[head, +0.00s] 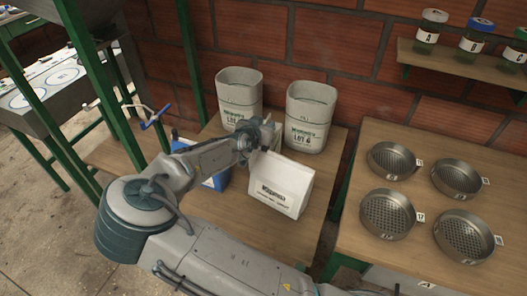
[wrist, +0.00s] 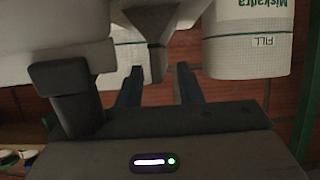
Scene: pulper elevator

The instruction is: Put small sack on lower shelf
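The small sack (head: 281,184) is a white paper bag with printed text. It stands upright on the wooden table in the head view. My gripper (head: 262,140) is at its top left, reaching over from the left. In the wrist view, which looks upside down, my two fingers (wrist: 159,84) are spread apart. A narrow grey tapering piece (wrist: 152,25), perhaps the sack's top seen end-on, lies between them with gaps showing on both sides. Contact with the sack cannot be told. I cannot make out which surface is the lower shelf.
Two large cream sacks (head: 310,112) (head: 239,97) stand behind on the table. A blue-and-white box (head: 217,181) is partly hidden by my arm. The right table holds several round sieves (head: 387,213). A wall shelf (head: 448,65) carries three lidded jars. Green posts (head: 190,60) rise at left.

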